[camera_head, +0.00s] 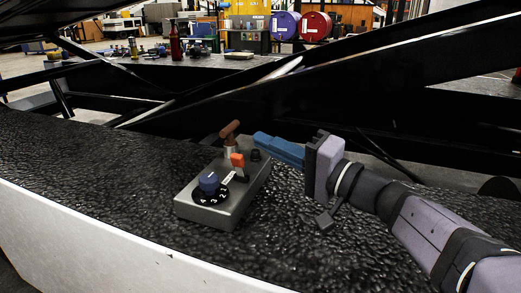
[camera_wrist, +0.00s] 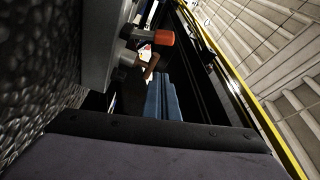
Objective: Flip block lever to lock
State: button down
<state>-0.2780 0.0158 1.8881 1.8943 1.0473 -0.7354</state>
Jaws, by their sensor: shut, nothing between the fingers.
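A grey control box (camera_head: 222,206) sits on the black textured surface in the head view. It carries a blue knob (camera_head: 209,183) on a numbered black dial, an orange-capped switch (camera_head: 237,160) and a brown T-shaped lever (camera_head: 230,130) at the far end. I cannot tell which of these is the block lever. My gripper (camera_head: 257,138) has blue fingers, shut and empty, pointing left at the far end of the box, close beside the brown lever.
A small black button (camera_head: 256,155) stands on the box near my fingers. Black metal beams (camera_head: 330,75) run behind the box. A bench with bottles (camera_head: 175,45) and drums (camera_head: 316,25) stand farther back. The textured surface left of the box is clear.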

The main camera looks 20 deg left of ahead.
jog(key=v, duration=0.9)
jog(key=shift+s+d+p, duration=0.1)
jog(key=shift+s+p, duration=0.05)
jog(key=shift+p, duration=0.25)
